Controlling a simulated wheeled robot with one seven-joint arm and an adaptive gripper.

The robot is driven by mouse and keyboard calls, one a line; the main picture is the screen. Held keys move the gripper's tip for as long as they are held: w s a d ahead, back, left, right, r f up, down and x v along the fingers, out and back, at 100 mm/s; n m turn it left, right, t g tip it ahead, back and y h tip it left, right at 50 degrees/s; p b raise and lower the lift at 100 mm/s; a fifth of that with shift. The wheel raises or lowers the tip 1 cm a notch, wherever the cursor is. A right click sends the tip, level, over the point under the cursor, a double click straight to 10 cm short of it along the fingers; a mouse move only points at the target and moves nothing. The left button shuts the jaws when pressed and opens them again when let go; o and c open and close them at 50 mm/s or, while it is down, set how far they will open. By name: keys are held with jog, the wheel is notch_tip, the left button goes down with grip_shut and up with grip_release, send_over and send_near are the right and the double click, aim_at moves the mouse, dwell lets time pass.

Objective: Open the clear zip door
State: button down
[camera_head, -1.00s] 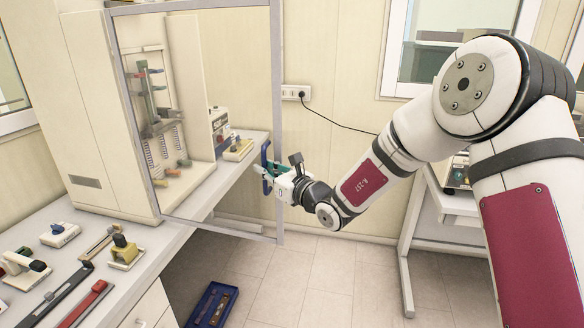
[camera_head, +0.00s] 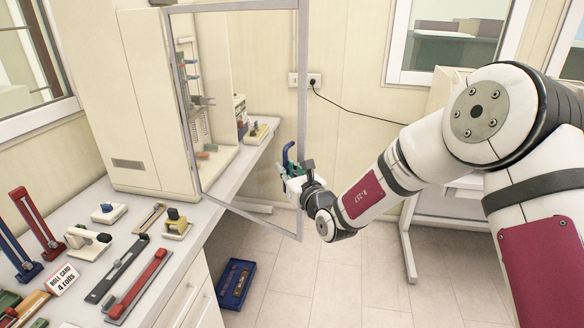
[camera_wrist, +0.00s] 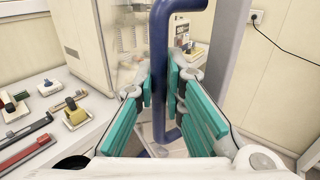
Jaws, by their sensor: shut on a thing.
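The clear door (camera_head: 248,110) is a see-through panel in a grey metal frame. It stands swung out from the tall cream cabinet (camera_head: 160,90), which shows an open front with test equipment inside. A dark blue handle (camera_head: 288,155) sits on the door's outer edge. It also shows in the wrist view (camera_wrist: 159,70) as a vertical bar with bent ends. My gripper (camera_wrist: 162,100) has teal finger pads on both sides of this bar and is shut on it. In the head view my gripper (camera_head: 293,180) is at the door's free edge.
The bench (camera_head: 80,205) at left holds several tools, clamps and a sign card (camera_head: 63,279). A blue tray (camera_head: 236,283) lies on the floor below the door. The tiled floor right of it is clear. A cable hangs from a wall socket (camera_head: 304,80).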

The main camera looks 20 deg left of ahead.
jog(key=shift+s+a+r, duration=0.1)
jog(key=shift+a+r, duration=0.05)
jog(key=shift+a, duration=0.05)
jog(key=c, duration=1.7)
grip_release()
jog(key=shift+a, duration=0.1)
jog(key=shift+o, duration=0.2)
jog(key=v, duration=1.2)
